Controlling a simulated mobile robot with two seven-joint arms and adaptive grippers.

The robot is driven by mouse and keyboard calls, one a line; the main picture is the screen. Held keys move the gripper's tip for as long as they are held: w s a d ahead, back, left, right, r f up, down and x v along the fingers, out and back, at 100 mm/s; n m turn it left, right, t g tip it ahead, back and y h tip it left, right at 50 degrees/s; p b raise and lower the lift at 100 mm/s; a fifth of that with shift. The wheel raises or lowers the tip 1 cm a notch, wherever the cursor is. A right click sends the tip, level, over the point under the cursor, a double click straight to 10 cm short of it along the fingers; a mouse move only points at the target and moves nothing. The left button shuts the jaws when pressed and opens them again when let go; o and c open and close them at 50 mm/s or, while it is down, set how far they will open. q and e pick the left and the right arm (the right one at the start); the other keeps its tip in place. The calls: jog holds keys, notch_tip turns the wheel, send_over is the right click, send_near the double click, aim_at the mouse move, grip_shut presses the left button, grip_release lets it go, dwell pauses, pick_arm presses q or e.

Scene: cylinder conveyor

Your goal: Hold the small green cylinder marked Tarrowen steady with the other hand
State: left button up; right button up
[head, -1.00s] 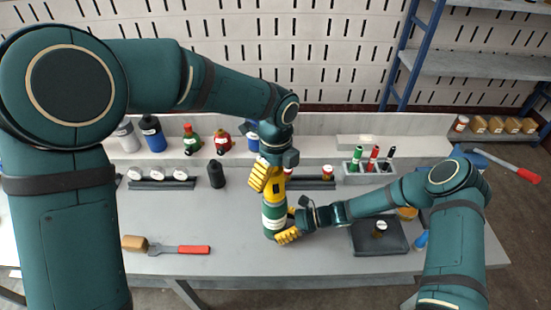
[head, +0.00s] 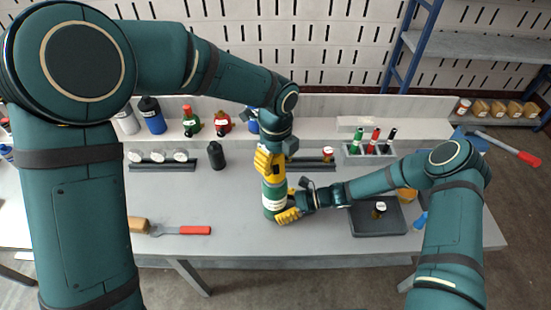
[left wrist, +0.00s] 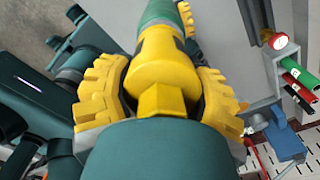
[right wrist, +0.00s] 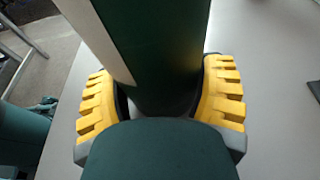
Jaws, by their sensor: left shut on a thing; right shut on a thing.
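The small green cylinder (head: 272,190) stands upright on the table, with a pale band and a yellow top. Its yellow top also shows in the left wrist view (left wrist: 160,62). My left gripper (head: 269,163) comes from above and is shut on that yellow top, a finger on each side. My right gripper (head: 287,215) comes from the right and is shut low on the green body. The right wrist view shows its yellow fingers on both sides of the dark green body (right wrist: 160,50). The name Tarrowen cannot be read.
A dark tray (head: 360,226) with a small dark item lies right of the cylinder. A red-handled tool (head: 194,230) lies to the left. Behind stand a black bottle (head: 216,156), a rack with coloured tubes (head: 366,158) and more bottles. The table front is largely clear.

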pick_arm(q)
jog(key=o, duration=1.1)
jog(key=shift+o, duration=0.2)
jog(key=shift+w+a, duration=0.15)
jog(key=c, duration=1.1)
jog(key=o, duration=1.3)
jog(key=shift+r, duration=0.1)
